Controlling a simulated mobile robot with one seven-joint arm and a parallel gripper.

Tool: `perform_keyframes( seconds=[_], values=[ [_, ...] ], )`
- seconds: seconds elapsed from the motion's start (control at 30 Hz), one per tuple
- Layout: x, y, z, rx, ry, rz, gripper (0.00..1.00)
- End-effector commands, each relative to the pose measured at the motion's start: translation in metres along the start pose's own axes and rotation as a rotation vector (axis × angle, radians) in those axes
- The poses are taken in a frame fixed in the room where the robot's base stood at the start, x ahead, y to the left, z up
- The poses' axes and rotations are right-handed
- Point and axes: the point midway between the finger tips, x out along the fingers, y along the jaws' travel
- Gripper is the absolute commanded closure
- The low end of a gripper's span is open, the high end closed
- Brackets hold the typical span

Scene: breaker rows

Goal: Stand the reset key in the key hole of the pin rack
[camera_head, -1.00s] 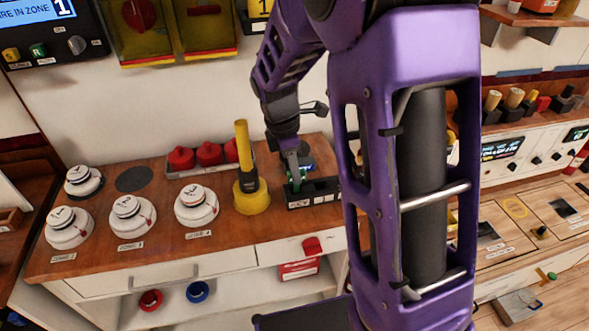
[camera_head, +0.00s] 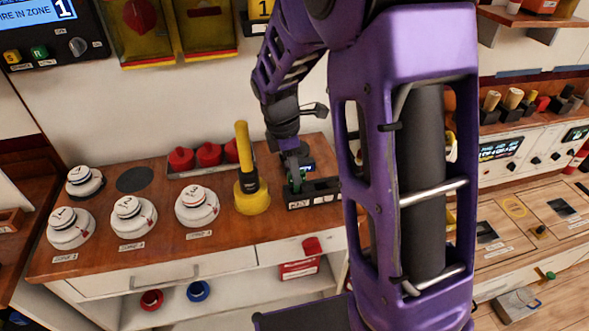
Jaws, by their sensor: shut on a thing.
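The pin rack (camera_head: 322,196) is a low black block with a white label on its front, near the right end of the wooden counter. My gripper (camera_head: 293,178) points down over the rack's left end, where the label is. The key's lower end meets or hides behind the rack's left end. I cannot tell whether it is in the key hole. My purple arm hides the rack's right end.
A yellow-handled tool on a round yellow base (camera_head: 251,199) stands just left of the rack. White detectors (camera_head: 197,206) stand further left on the counter (camera_head: 160,232). A tray of red caps (camera_head: 209,155) is behind. My arm covers much of the right side.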

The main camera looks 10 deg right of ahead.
Motion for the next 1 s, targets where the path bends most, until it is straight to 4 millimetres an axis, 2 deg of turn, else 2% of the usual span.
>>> perform_keyframes(
  seconds=[1.0],
  values=[
    [0.020, 0.000, -0.004, 0.000, 0.000, -0.001, 1.00]
  ],
)
